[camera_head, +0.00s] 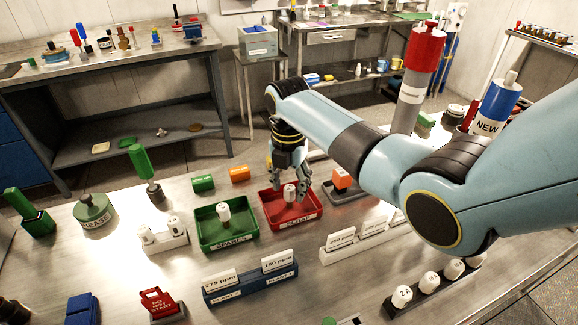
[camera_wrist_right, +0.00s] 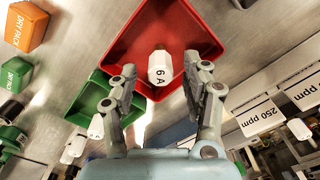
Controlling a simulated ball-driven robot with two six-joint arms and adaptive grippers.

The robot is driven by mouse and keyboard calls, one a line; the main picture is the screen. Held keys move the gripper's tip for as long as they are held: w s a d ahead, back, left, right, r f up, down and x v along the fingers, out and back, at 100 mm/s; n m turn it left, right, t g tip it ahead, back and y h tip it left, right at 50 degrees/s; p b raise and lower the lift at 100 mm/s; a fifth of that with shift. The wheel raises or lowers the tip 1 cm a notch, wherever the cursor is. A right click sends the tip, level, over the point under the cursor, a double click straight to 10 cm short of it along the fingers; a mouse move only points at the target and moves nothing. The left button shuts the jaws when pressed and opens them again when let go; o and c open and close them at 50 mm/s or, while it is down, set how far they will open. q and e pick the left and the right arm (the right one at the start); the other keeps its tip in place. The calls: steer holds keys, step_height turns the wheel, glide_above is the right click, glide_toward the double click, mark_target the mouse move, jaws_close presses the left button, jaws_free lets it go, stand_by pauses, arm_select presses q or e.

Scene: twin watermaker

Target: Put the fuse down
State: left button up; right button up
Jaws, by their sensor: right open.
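A white fuse marked 6 A (camera_wrist_right: 160,68) is in the red tray labelled SCRAP (camera_head: 298,219); it also shows in the head view (camera_head: 289,195). The red tray fills the upper middle of the wrist view (camera_wrist_right: 205,30). My right gripper (camera_head: 290,186) is over this tray with its fingers apart, one on each side of the fuse. In the wrist view a gap shows between the fuse and each finger. Another white fuse (camera_head: 223,213) is in the green tray labelled SPARES (camera_head: 209,241). My left gripper is not in view.
A white holder with fuses (camera_head: 164,242) is left of the green tray. Green (camera_head: 203,184) and orange (camera_head: 239,174) dry packs lie behind the trays. A blue card rack (camera_head: 250,286) and a white card rack (camera_head: 345,251) stand in front. A tall red and grey cylinder (camera_head: 411,95) stands behind my right arm.

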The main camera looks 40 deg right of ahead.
mark_target(289, 188)
step_height(289, 188, up, 11)
stand_by(0.3)
steer(key=shift+f, duration=0.1)
stand_by(0.4)
